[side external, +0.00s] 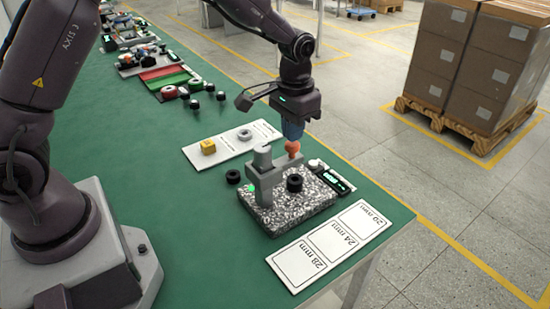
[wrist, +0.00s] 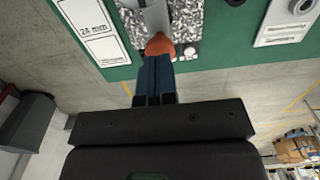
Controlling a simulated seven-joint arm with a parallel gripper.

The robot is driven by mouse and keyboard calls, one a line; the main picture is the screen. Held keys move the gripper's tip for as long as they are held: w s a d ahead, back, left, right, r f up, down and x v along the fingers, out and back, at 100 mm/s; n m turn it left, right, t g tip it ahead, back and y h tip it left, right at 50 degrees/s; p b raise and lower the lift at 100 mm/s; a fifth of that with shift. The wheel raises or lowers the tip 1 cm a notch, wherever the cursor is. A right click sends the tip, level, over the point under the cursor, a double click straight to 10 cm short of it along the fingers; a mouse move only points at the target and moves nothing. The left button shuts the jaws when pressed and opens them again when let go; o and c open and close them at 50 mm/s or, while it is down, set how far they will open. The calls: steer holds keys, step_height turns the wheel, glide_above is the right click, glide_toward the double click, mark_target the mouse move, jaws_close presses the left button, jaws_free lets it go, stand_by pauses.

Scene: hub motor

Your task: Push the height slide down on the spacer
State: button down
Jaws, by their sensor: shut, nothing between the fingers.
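The height gauge has a speckled granite base (side external: 312,212), a grey post (side external: 262,160) and a grey slide arm (side external: 284,166) with an orange knob (side external: 292,149) at its end. A black ring (side external: 294,183), possibly the spacer, is on the base near the slide; I cannot tell whether they touch. My gripper (side external: 292,138) points down with its blue fingers shut and empty, at the top of the orange knob. In the wrist view the fingertips (wrist: 155,57) meet or overlap the knob (wrist: 159,44); contact is unclear. The wrist view shows part of the granite base (wrist: 187,18).
A second black ring (side external: 233,177) lies left of the gauge. A white card (side external: 220,153) holds a yellow block (side external: 208,146) and a grey ring (side external: 245,134). A size-label card (side external: 330,245) lies in front. A small display (side external: 336,181) sits at the base's right.

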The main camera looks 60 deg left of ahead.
mark_target(292, 151)
steer(key=shift+f, duration=2.7)
steer(key=shift+r, duration=4.85)
